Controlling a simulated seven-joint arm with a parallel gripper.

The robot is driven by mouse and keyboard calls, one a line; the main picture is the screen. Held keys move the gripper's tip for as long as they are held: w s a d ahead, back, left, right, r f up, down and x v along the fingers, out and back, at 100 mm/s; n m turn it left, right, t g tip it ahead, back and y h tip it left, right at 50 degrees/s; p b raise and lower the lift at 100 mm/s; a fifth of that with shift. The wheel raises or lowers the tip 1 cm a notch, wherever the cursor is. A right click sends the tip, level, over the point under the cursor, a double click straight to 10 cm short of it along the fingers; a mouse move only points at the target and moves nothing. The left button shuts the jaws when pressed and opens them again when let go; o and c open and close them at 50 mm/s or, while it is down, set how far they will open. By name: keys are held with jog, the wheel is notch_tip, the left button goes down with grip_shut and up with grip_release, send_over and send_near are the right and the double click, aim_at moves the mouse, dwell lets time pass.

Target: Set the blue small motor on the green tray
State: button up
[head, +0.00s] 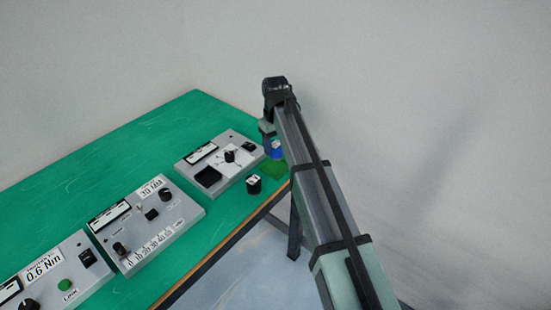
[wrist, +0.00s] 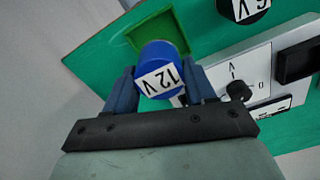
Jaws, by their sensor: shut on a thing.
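The blue small motor (wrist: 178,57) carries a white "12 V" label and sits between the two fingers of my gripper (wrist: 160,86) in the wrist view. In the head view the motor (head: 277,149) shows partly behind my arm, near the table's right corner. The green tray (wrist: 142,36) is a small square with a raised rim, partly covered by the motor in the wrist view. In the head view the tray (head: 271,171) lies just below the motor in the picture, partly hidden by my arm. I cannot tell whether motor and tray touch.
A black motor (head: 254,185) stands just left of the tray; its label ends in "V" in the wrist view (wrist: 243,9). Grey instrument boxes (head: 222,161) with knobs line the green table (head: 110,145). The table edge is close to the tray.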

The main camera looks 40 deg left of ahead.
aim_at(275, 157)
jog(key=shift+f, duration=2.8)
jog(key=shift+f, duration=0.15)
jog(key=o, duration=1.3)
jog(key=shift+o, duration=0.2)
notch_tip(275, 157, up, 12)
jog(key=shift+r, duration=0.15)
